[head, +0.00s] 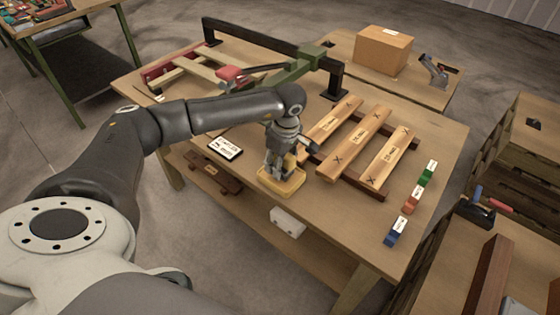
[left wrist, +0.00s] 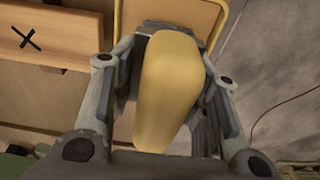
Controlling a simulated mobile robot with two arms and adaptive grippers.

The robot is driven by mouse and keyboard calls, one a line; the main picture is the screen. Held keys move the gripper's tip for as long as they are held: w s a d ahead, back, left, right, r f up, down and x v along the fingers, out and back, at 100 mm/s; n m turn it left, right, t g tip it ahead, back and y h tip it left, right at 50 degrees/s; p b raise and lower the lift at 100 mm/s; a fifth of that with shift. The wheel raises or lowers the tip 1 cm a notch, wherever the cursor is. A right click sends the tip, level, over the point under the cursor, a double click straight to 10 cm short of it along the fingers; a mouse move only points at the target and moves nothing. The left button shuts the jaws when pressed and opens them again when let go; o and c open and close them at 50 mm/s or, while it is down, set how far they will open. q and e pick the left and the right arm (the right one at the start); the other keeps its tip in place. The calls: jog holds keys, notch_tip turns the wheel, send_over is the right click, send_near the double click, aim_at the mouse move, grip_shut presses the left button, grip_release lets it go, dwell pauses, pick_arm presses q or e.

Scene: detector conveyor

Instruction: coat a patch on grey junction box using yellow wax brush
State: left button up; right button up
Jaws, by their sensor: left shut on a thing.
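My left gripper (head: 283,165) is shut on the yellow wax brush (left wrist: 168,85), whose thick rounded yellow body fills the space between the fingers in the left wrist view. In the head view the fingers mostly hide the brush. Just below it, near the table's front edge, is a yellow-rimmed flat piece (head: 285,191); its yellow border also shows in the left wrist view (left wrist: 119,18). I cannot tell whether the brush touches it. A small pale grey box (head: 287,222), likely the junction box, is at the table's front side, below and apart from the gripper. My right gripper is out of view.
A wooden slatted rack (head: 352,142) marked with crosses lies right of the gripper. Small coloured blocks (head: 411,201) stand at the table's right. A white-labelled dark item (head: 225,147) lies to the left. A dark rail (head: 270,45) crosses the back.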

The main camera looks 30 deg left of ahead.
pick_arm(q)
jog(key=shift+f, duration=0.25)
dwell(0.7)
jog(key=shift+f+b, duration=0.2)
jog(key=shift+b, duration=0.2)
dwell(1.2)
jog(key=shift+r+p, duration=1.8)
jog(key=shift+r, duration=1.7)
